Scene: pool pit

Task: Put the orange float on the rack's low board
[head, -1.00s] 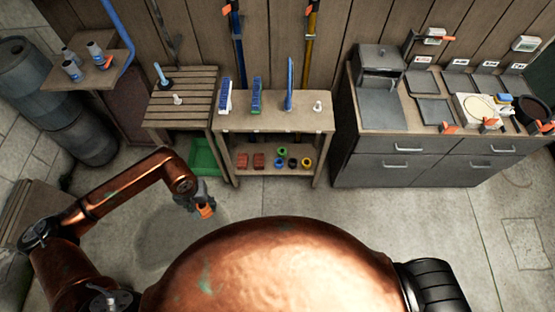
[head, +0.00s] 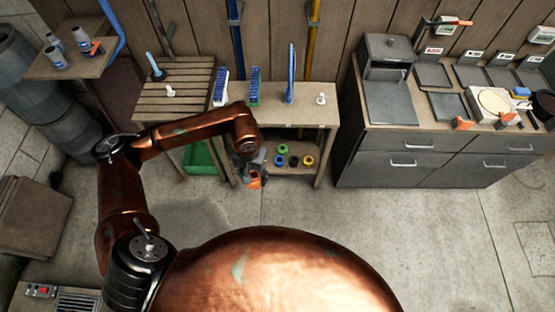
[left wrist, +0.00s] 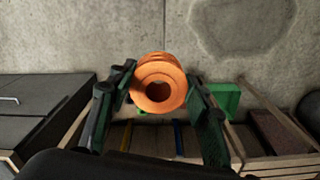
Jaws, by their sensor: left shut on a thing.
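The orange float (head: 254,182) is a short ring-shaped cylinder with a hole. In the left wrist view the float (left wrist: 150,66) sits between the two dark fingers of my left gripper (head: 251,164), which is shut on it. The gripper and float show in front of the left part of the wooden rack (head: 315,117). The rack's low board (head: 293,171) carries several small rings in green, black and yellow. My arm and gripper hide the board's left part. I cannot tell whether the float touches the board. My right gripper is not in view.
Blue and white brushes (head: 221,86) and a white piece (head: 321,99) stand on the rack's top. A slatted bench (head: 190,85) with a green bin (head: 200,158) below is left. A grey cabinet (head: 440,165) stands right. Open floor lies in front.

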